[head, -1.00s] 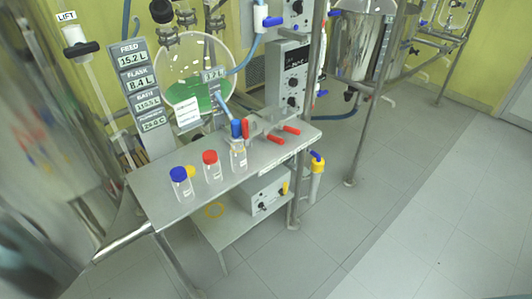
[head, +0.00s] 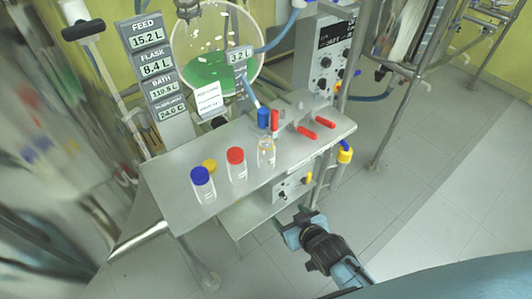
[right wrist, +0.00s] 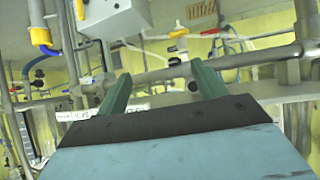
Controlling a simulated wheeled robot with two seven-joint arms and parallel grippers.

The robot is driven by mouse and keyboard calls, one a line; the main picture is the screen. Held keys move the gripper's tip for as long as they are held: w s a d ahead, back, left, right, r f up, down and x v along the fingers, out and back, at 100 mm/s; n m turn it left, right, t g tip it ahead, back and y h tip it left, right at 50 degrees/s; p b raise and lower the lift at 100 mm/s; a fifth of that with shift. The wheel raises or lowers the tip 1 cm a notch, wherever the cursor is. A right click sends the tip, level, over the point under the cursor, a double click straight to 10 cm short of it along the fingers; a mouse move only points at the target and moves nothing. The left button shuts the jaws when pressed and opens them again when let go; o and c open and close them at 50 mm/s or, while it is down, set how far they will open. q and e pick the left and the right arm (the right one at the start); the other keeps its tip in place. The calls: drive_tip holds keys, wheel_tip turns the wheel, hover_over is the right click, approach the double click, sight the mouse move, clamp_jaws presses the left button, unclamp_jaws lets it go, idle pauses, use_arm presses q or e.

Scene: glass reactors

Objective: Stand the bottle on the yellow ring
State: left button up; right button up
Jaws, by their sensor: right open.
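Three small clear bottles stand upright on the steel table: one with a blue cap (head: 203,185), one with a red cap (head: 237,165), and one with no coloured cap visible (head: 266,153). Which one the task means cannot be told. A yellow round piece (head: 209,166) shows behind the blue-capped bottle. The thin yellow ring seen earlier on the lower shelf is not visible now. My right gripper (head: 297,223) is in front of the table, below its front edge, apart from the bottles; its fingers are open and empty in the right wrist view (right wrist: 162,88). My left gripper is out of view.
The steel table (head: 165,190) has a lower shelf (head: 240,216). Red-handled parts (head: 310,128) and a blue cylinder (head: 263,118) stand at its back right. A display post (head: 155,65) and round glass vessel (head: 215,50) are behind. Open floor (head: 430,200) lies to the right.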

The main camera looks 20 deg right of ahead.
sight(271, 160)
drive_tip(key=w+r+t, duration=0.3)
drive_tip(key=w+r, duration=0.1)
drive_tip(key=r, duration=1)
drive_tip(key=x, duration=0.4)
drive_tip(key=a+b+x, duration=0.1)
drive_tip(key=x, duration=0.2)
drive_tip(key=shift+r, duration=0.2)
drive_tip(key=b+x, duration=0.1)
drive_tip(key=x, duration=0.4)
drive_tip(key=shift+w+a, duration=0.2)
drive_tip(key=shift+a, duration=0.05)
drive_tip(key=shift+w+f+b, duration=0.15)
drive_tip(key=shift+w+b, duration=0.15)
drive_tip(key=shift+w, duration=0.1)
drive_tip(key=c, duration=1.1)
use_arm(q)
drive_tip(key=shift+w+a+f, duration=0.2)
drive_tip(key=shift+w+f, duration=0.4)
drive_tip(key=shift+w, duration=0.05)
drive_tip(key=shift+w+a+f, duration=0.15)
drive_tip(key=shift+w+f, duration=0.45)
use_arm(e)
drive_tip(key=shift+c, duration=0.5)
